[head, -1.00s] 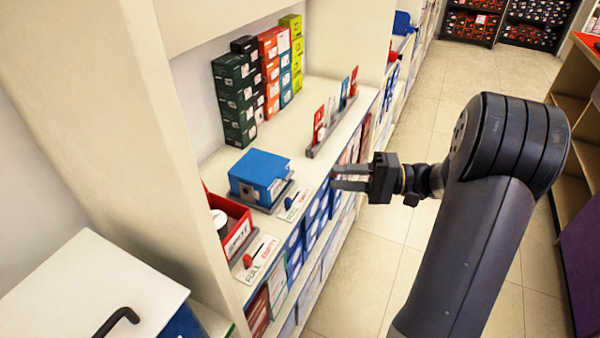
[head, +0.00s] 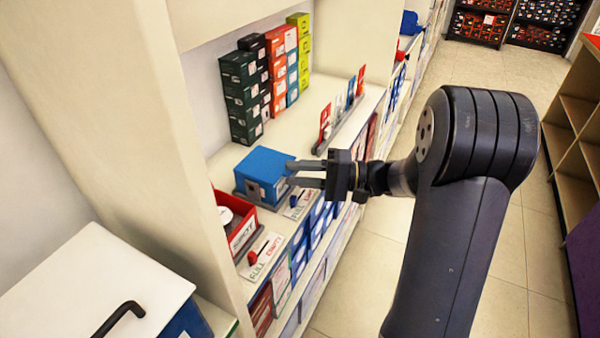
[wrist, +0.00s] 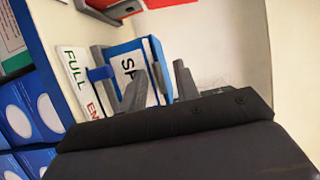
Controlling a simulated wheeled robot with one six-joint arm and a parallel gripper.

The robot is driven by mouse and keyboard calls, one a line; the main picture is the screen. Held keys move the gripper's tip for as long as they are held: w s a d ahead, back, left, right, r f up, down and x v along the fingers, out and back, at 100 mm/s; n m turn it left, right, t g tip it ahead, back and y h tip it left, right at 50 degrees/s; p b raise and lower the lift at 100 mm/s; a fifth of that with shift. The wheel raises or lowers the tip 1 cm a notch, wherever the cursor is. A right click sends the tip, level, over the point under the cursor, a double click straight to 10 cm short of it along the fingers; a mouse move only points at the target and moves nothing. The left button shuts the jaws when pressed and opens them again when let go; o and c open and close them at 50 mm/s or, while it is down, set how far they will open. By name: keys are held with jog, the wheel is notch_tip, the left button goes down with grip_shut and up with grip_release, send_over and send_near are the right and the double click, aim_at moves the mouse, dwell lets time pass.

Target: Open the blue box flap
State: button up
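The blue box (head: 262,163) sits in a grey holder on the white shelf, its flat blue top looking closed in the head view. It also shows in the wrist view (wrist: 124,50), with a white labelled front and a blue edge beside my fingers. My gripper (head: 291,173) is at the box's right side, fingers apart, with nothing seen between them. The fingertips overlap the box's right edge in the head view; I cannot tell whether they touch it.
A red open box (head: 241,232) stands nearer on the same shelf, with a FULL/EMPTY slider card (head: 262,256) before it. Stacked boxes (head: 240,95) line the back. A grey rack of upright cards (head: 340,118) stands beyond. The aisle floor at right is clear.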

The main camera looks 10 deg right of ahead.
jog(key=shift+c, duration=0.3)
grip_shut()
jog(key=shift+r, duration=0.15)
